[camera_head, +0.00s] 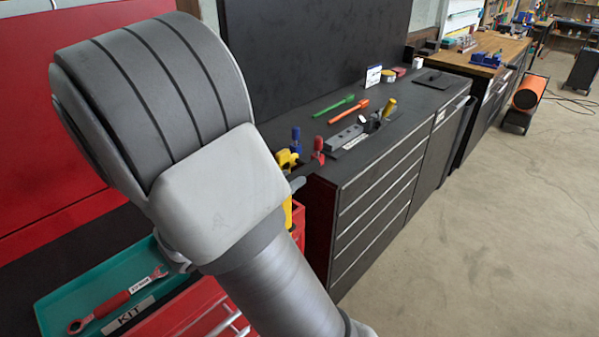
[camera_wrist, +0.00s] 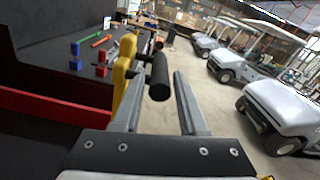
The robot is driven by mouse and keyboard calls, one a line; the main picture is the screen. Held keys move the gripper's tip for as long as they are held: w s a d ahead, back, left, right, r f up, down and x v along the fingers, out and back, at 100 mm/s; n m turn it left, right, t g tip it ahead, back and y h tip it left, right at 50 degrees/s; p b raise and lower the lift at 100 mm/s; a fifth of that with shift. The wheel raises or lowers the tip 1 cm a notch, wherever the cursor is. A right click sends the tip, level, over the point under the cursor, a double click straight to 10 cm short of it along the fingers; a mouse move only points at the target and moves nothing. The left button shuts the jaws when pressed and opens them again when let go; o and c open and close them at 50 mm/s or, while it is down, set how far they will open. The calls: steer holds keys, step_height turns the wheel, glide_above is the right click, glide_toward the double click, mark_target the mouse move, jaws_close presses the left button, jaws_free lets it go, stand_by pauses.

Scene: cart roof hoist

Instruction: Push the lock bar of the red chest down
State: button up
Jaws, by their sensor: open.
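The red chest (camera_head: 298,226) is mostly hidden behind my arm in the head view; part of its red front shows beside the arm. A yellow bar (camera_head: 287,160) stands at its corner, apparently the lock bar. In the wrist view the yellow bar (camera_wrist: 122,72) has a black cylindrical grip (camera_wrist: 159,78) sticking out to the right. My gripper (camera_wrist: 162,72) is open, with the black grip between or just beyond its fingertips. I cannot tell whether a finger touches it.
A teal tray (camera_head: 62,298) labelled KIT holds a red-handled wrench (camera_head: 118,300) at lower left. A black drawer cabinet (camera_head: 372,205) stands beside the chest, with screwdrivers and other tools on top. White carts (camera_wrist: 278,105) stand farther off.

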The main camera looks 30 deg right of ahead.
mark_target(300, 174)
steer(key=shift+x, duration=2.05)
jaws_close()
